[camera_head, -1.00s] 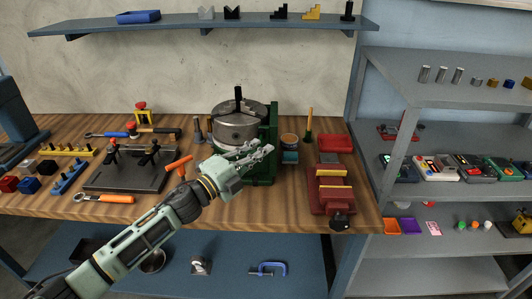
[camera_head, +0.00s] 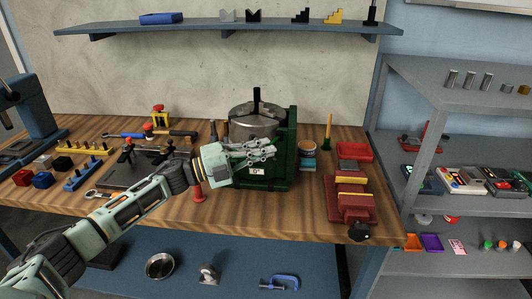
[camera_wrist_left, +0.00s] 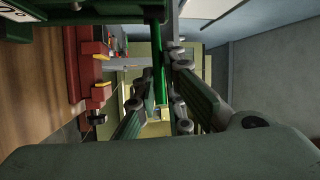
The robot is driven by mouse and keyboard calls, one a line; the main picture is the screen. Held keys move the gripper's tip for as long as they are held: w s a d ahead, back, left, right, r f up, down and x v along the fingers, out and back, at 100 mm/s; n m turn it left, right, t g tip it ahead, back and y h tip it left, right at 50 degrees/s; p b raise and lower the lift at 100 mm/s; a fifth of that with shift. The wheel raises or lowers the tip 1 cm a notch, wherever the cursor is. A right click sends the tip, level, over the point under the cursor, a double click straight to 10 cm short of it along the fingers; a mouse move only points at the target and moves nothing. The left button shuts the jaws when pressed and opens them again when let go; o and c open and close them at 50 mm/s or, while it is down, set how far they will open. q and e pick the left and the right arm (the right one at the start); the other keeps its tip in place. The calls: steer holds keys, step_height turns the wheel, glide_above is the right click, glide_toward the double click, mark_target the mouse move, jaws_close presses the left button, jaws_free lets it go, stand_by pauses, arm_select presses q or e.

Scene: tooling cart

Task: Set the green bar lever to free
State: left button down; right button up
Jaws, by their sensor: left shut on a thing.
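The dark green fixture (camera_head: 282,178) stands on the wooden bench and carries a grey round chuck (camera_head: 252,124) with a black upright handle. A label reading 0° shows on its front. My left gripper (camera_head: 266,150) is in front of the fixture, just below the chuck. In the left wrist view the bright green bar lever (camera_wrist_left: 160,72) runs between the two fingers of the left gripper (camera_wrist_left: 172,90), which is shut on it. In the head view the fingers hide the lever, so its setting cannot be read there. My right gripper is not in view.
A red vise (camera_head: 347,205) stands to the right of the fixture. A small round container (camera_head: 308,150) and a green-based tool with a yellow handle (camera_head: 328,132) are close on its right. A red-orange piece (camera_head: 199,193) stands beneath my left wrist. Bare bench lies in front of the fixture.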

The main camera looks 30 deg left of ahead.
arm_select(q)
steer(key=shift+f, duration=0.15)
steer(key=c, duration=1.8)
jaws_free()
steer(key=shift+c, duration=0.2)
steer(key=v, duration=1.2)
